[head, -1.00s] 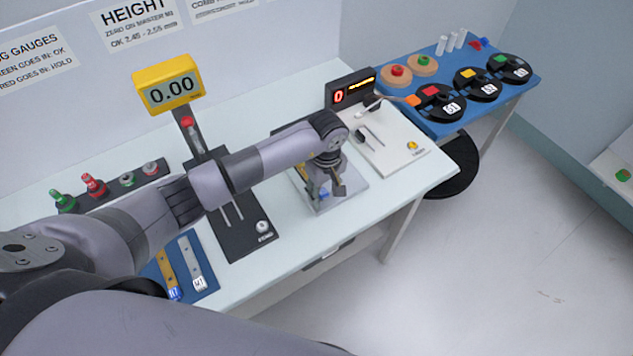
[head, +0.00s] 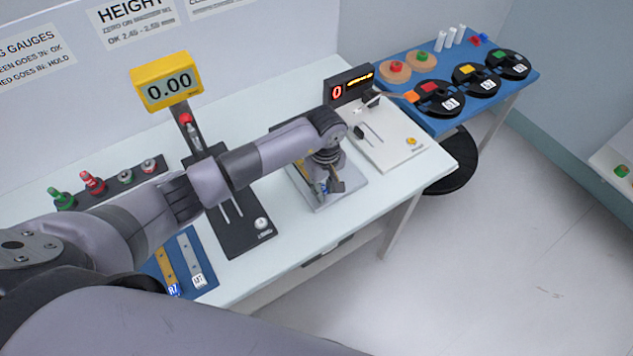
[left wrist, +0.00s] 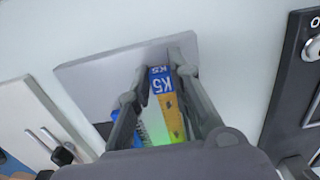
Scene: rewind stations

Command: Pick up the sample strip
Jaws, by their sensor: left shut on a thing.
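The sample strip (left wrist: 172,118) is yellow-orange with a blue end label reading K5, seen in the left wrist view. My left gripper (left wrist: 160,75) is shut on it, with one finger on each side. In the head view my left gripper (head: 327,187) points down over a grey plate (head: 352,190) on the white table. The grey plate also shows in the left wrist view (left wrist: 95,72) behind the fingers. I cannot tell whether the strip touches the plate. My right gripper is not in view.
A black height gauge with a yellow 0.00 display (head: 168,82) stands left of the gripper. A white device with a red 0 display (head: 349,88) stands to the right. Two labelled strips lie on a blue mat (head: 208,275). A blue table (head: 437,122) holds black reels.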

